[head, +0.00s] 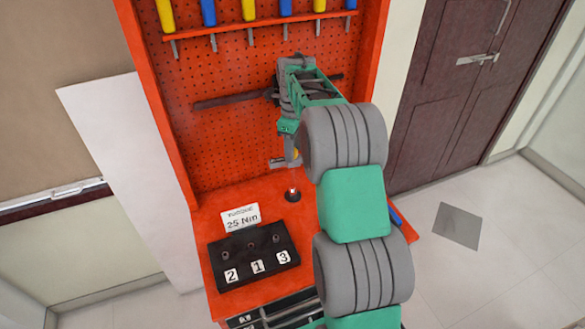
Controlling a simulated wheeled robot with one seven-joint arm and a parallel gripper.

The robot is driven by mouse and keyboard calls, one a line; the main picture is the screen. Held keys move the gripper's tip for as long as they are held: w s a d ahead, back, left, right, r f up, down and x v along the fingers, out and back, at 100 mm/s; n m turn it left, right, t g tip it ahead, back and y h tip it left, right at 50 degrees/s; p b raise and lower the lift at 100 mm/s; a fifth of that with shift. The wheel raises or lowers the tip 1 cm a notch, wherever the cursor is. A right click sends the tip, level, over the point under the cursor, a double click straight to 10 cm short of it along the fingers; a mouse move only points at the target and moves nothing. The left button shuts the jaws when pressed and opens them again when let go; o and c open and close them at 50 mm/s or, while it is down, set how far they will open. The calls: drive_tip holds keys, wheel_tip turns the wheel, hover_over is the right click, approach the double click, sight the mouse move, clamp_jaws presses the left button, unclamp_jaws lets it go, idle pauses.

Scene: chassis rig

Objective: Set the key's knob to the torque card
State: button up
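The torque card (240,217) is white, stands on the red bench and reads "25 Nm". A long dark bar, which looks like the key (225,100), lies level across the red pegboard. Its middle is hidden behind my gripper (275,94), which is at the bar in front of the board. The fingers are too small and covered to tell whether they are open, shut or touching the bar. The key's knob and its setting cannot be made out.
A black block (238,273) with tags 2, 1 and 3 sits before the card. A small dark round piece (292,195) stands on the bench. Several yellow and blue-handled tools hang on a rack (235,29) above. My arm covers the bench's right side.

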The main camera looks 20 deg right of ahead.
idle(0.3)
wheel_tip(320, 180, up, 6)
drive_tip(key=p, duration=0.5)
drive_tip(key=shift+r, duration=0.1)
